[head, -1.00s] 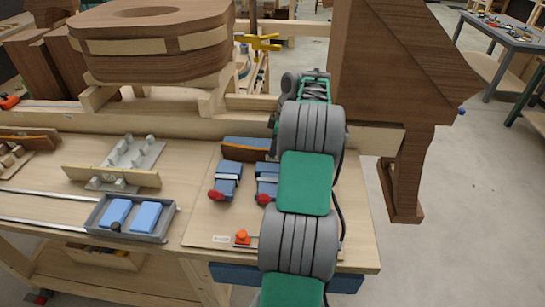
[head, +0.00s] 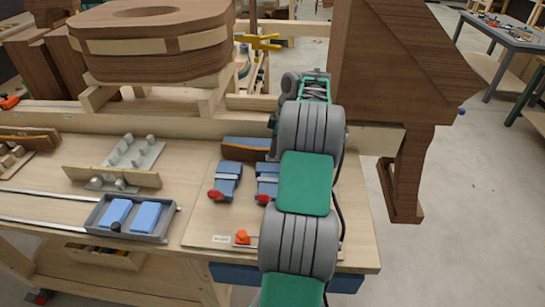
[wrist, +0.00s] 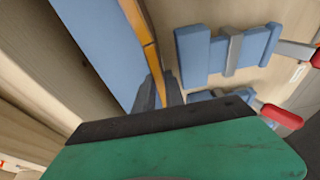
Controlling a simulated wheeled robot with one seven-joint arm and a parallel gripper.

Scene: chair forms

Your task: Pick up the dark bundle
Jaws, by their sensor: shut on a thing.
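The dark bundle (head: 242,154) lies at the back of the wooden board, against the bench's rear rail. It looks like a dark brown strip with an orange edge and a blue part behind it. Its right end is hidden by my arm in the head view. In the wrist view its orange edge (wrist: 140,38) runs down to my gripper (wrist: 160,93). The two dark fingers stand on either side of the bundle's edge, shut on it. The fingertips are partly hidden by my gripper's body. I cannot tell any gap between bundle and board.
Two blue clamps with red tips, a left one (head: 227,182) and a right one (head: 267,180), lie just in front of the bundle. A grey tray (head: 166,228) with blue blocks sits to the left. A large brown chair form (head: 400,70) rises on the right.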

